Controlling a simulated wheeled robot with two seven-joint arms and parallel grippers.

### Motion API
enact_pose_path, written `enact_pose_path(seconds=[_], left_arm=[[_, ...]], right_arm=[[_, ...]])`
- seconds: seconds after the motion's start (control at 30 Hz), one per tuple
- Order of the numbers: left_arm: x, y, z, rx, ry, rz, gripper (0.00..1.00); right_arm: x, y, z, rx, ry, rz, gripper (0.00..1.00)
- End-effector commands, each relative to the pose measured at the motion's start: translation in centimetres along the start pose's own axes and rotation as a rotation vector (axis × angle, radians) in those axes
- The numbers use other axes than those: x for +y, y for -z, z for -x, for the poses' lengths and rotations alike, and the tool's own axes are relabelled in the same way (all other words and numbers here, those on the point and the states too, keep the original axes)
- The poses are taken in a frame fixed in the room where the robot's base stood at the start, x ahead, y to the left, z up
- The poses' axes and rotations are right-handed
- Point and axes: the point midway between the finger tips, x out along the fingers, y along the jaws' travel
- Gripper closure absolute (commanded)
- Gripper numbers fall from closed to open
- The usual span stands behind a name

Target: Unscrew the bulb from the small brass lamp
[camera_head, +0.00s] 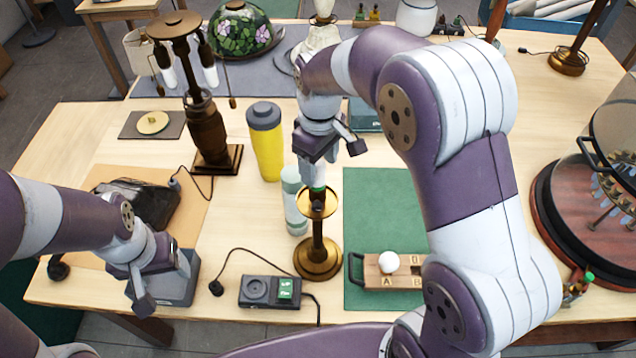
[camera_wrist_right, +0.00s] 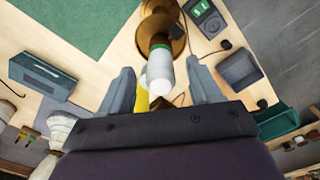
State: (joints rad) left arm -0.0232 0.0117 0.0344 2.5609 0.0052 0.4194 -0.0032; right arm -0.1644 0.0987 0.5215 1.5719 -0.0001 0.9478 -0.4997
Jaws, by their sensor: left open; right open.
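The small brass lamp (camera_head: 318,255) stands upright on the table, just left of the green mat. It also shows in the wrist view (camera_wrist_right: 160,30). Its bulb (camera_wrist_right: 160,72) is white with a green band at its base and sits at the lamp's top. In the head view my right gripper mostly hides it. My right gripper (camera_head: 324,158) is open above the lamp, and its fingers (camera_wrist_right: 160,85) lie on both sides of the bulb with gaps. My left gripper (camera_head: 163,284) is open and empty at the table's front left, by a grey box (camera_head: 180,285).
A yellow bottle (camera_head: 266,145) and a pale cylinder (camera_head: 293,205) stand close to the lamp's left. A black tester (camera_head: 270,291) with a cord lies in front. A wooden holder (camera_head: 372,277) with a white ball-shaped bulb (camera_head: 389,262) lies on the green mat (camera_head: 375,205).

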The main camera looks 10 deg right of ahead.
Motion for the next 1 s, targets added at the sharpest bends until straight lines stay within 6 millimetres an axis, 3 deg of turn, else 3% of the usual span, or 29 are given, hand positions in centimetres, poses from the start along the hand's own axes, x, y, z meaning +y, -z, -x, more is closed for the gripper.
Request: enact_pose_path(seconds=[0.07,0.27,0.57,0.73,0.8,0.83,0.9,1.0], left_arm=[[0.0,0.1,0.0,0.003,0.000,0.000,0.34],[0.0,0.2,1.3,0.004,0.000,0.000,0.34],[0.0,0.2,1.2,0.003,0.000,0.000,0.34],[0.0,0.2,1.2,0.003,0.000,0.000,0.34],[0.0,0.2,1.2,0.003,0.000,0.000,0.34],[0.0,0.2,1.2,0.003,0.000,0.000,0.34],[0.0,0.2,1.2,0.003,0.000,0.000,0.34],[0.0,0.2,1.2,0.003,0.000,0.000,0.34]], right_arm=[[-0.1,-0.1,-1.6,-0.005,0.003,0.000,0.37],[-0.1,-0.1,-3.5,-0.004,0.002,-0.001,0.37],[0.0,-0.1,-4.0,-0.001,0.001,-0.001,0.37],[0.0,-0.1,-4.0,-0.001,0.001,-0.001,0.92],[0.0,-0.1,-4.0,-0.002,0.001,-0.001,0.96],[0.0,-0.1,-4.0,-0.002,0.001,-0.001,0.70],[0.0,-0.1,-4.0,-0.002,0.001,-0.001,0.93],[0.0,-0.1,-4.0,-0.002,0.001,0.007,0.94]])
